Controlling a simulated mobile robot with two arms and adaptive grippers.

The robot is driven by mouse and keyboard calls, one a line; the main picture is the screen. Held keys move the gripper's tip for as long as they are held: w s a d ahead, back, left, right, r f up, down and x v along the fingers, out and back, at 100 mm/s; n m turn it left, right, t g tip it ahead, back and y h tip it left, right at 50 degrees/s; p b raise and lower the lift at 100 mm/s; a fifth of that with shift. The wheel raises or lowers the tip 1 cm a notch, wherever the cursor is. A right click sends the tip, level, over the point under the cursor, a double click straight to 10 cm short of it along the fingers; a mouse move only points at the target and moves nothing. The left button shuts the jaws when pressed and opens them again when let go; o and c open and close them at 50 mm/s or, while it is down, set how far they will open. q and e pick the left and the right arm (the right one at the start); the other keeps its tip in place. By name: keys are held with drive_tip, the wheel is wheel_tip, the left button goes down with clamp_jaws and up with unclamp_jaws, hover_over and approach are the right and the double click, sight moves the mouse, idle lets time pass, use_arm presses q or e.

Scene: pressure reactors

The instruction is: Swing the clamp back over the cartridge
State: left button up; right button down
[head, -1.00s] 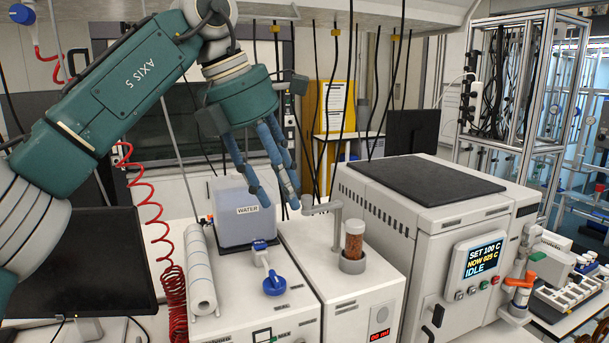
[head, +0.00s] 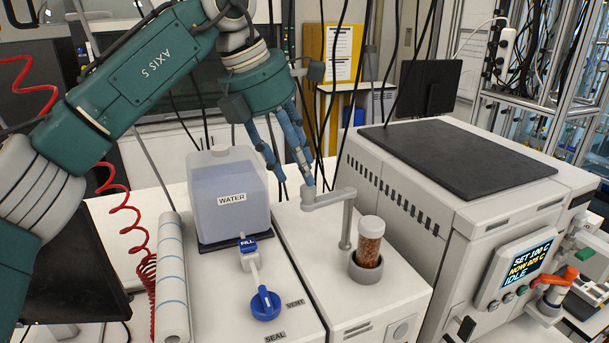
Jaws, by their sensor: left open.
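The clamp (head: 328,198) is a grey arm on a thin upright post on top of the white pump unit. It points to the left, away from the cartridge, and its round free end lies left of the post. The cartridge (head: 370,243), a clear tube of reddish-brown grains with a white cap, stands upright in a grey ring holder, with nothing over it. My left gripper (head: 293,180) is open and empty, its blue fingers pointing down just behind and left of the clamp's free end. I cannot tell whether a fingertip touches it. My right gripper is not in view.
A water tank (head: 230,205) stands left of the clamp. A blue valve knob (head: 265,305) and a white roll (head: 172,280) are in front of it. The grey-white heater (head: 480,235) with a display bounds the right. Black cables hang behind the gripper.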

sight(307, 187)
use_arm(q)
drive_tip(key=x, duration=0.2)
drive_tip(key=p+x, duration=0.1)
drive_tip(key=x, duration=0.1)
drive_tip(key=shift+w+f, duration=0.25)
drive_tip(key=shift+w, duration=0.05)
drive_tip(key=shift+s+f, duration=0.1)
drive_tip(key=shift+f, duration=0.05)
drive_tip(key=shift+c, duration=0.3)
drive_tip(key=c, duration=0.5)
clamp_jaws()
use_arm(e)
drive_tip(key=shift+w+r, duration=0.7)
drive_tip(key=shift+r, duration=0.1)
